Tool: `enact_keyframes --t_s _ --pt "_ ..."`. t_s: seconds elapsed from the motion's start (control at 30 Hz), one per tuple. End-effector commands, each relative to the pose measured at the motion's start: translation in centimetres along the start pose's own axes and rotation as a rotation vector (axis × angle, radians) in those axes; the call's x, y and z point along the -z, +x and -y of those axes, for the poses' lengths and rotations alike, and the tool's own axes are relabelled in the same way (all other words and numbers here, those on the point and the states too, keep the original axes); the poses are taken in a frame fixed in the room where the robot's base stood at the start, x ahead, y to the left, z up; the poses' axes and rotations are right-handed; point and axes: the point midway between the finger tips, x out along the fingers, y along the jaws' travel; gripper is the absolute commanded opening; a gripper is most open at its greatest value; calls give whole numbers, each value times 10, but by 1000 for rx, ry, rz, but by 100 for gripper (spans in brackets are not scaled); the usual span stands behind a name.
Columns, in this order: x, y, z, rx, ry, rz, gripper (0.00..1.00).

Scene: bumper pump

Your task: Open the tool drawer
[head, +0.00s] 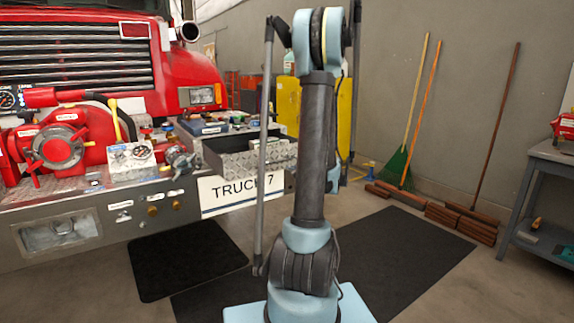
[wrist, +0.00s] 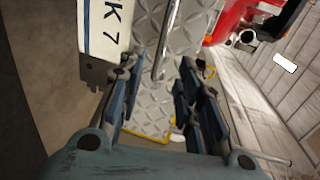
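The tool drawer (head: 240,163) is a diamond-plate box at the right end of the truck's bumper, above the "TRUCK 7" plate. Its dark inside shows over the near wall; how far it stands out is hard to tell. My arm hides part of its right side in the head view. In the wrist view a diamond-plate face (wrist: 150,104) with a silver bar handle (wrist: 167,42) lies ahead of my gripper (wrist: 156,100). The fingers are apart, on either side of the handle's line, with nothing clearly held. My gripper is hidden behind my arm in the head view.
The red truck and its pump panel (head: 60,145) stand at left. A yellow cabinet (head: 288,105) is behind. Brooms (head: 410,115) lean on the right wall, and a grey workbench (head: 545,190) is at far right. Black mats (head: 190,258) lie on the open floor.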

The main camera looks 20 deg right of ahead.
Motion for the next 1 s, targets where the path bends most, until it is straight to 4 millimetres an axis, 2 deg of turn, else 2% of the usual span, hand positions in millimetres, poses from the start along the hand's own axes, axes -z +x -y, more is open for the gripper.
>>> enact_keyframes --t_s 0.1,0.23,0.67,0.77,1.0 --pt "1 -13 0 0 1 -3 32" --pt "1 -19 0 0 1 -2 32" --pt "-2 -21 0 -6 -6 4 32" --pt "-16 -21 0 -31 -30 26 32" --pt "-80 -31 -4 -166 -169 134 32"
